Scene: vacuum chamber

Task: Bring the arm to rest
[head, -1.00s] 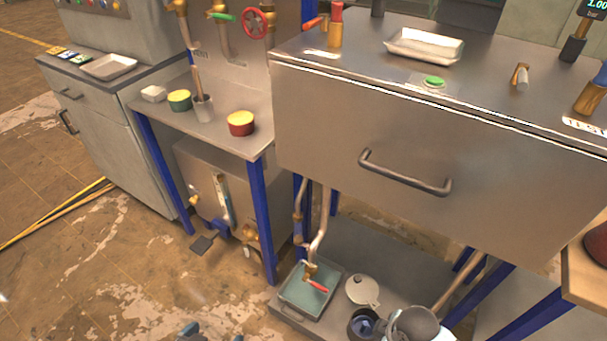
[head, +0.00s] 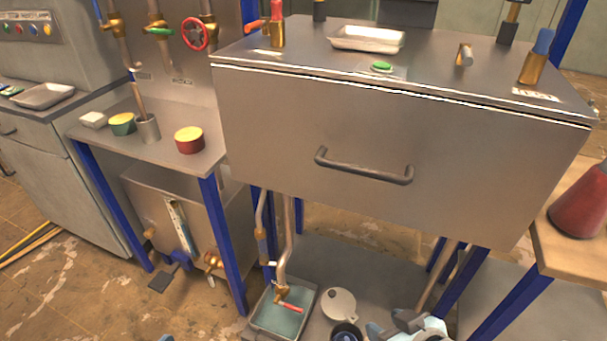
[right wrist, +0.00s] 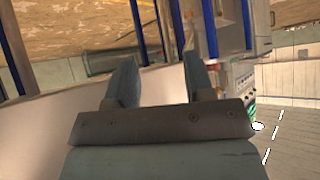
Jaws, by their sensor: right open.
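My right gripper (head: 388,326) shows at the bottom edge of the head view, low in front of the steel chamber (head: 400,150) and right of a round white lid (head: 339,304). In the right wrist view its two fingers (right wrist: 158,75) stand apart with nothing between them. A small bluish sliver at the bottom edge of the head view, left of the tray, may be the tip of my left gripper; its jaws cannot be made out.
A tray (head: 255,325) under a red-handled drain tap and a dark round pot (head: 345,333) stand low near my right gripper. A wooden table (head: 560,252) with a red flask (head: 582,205) is at the right. Blue table legs (head: 225,245) stand at the left. Floor shows at lower left.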

